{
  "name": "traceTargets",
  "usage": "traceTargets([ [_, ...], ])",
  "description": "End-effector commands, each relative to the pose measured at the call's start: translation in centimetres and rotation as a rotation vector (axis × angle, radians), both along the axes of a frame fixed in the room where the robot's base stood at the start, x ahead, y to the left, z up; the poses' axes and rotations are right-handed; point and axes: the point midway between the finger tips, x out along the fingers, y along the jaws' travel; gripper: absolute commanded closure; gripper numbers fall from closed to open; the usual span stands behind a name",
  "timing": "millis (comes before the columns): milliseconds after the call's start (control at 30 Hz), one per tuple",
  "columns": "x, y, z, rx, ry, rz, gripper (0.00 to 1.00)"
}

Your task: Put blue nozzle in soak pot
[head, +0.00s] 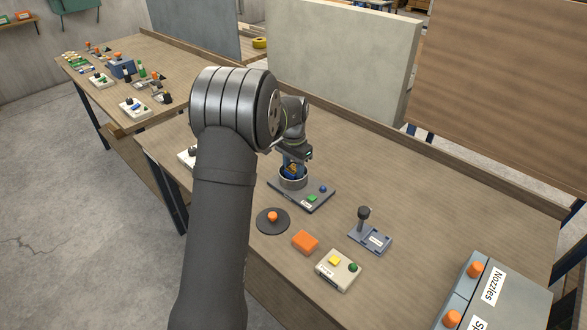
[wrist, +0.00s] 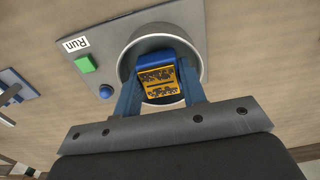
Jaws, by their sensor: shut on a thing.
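The soak pot (head: 293,182) is a round grey metal cup on a dark grey base with a green and a blue button. It also shows in the wrist view (wrist: 128,62), with a "Run" label on the base. My gripper (head: 292,166) is over the pot, its blue fingers reaching down into the opening. In the wrist view my gripper (wrist: 160,62) is shut on the blue nozzle (wrist: 157,76), which has a blue edge and a yellow face with dark specks. The nozzle appears within the pot's rim; whether it touches the bottom is hidden.
A dark round lid with an orange knob (head: 272,219) lies in front of the pot. An orange block (head: 305,241), a button box (head: 338,270) and a blue-grey stand (head: 370,237) are nearby. A "Nozzles" box (head: 511,300) stands at the right. The table's back right is clear.

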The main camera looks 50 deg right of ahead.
Motion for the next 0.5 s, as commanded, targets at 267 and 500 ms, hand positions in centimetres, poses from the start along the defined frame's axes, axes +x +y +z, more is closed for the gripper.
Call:
traceTargets([
  [267,0.0,0.0,-0.24,0.0,0.0,0.0,0.88],
  [500,-0.01,0.01,-0.61,0.001,0.0,0.0,0.88],
])
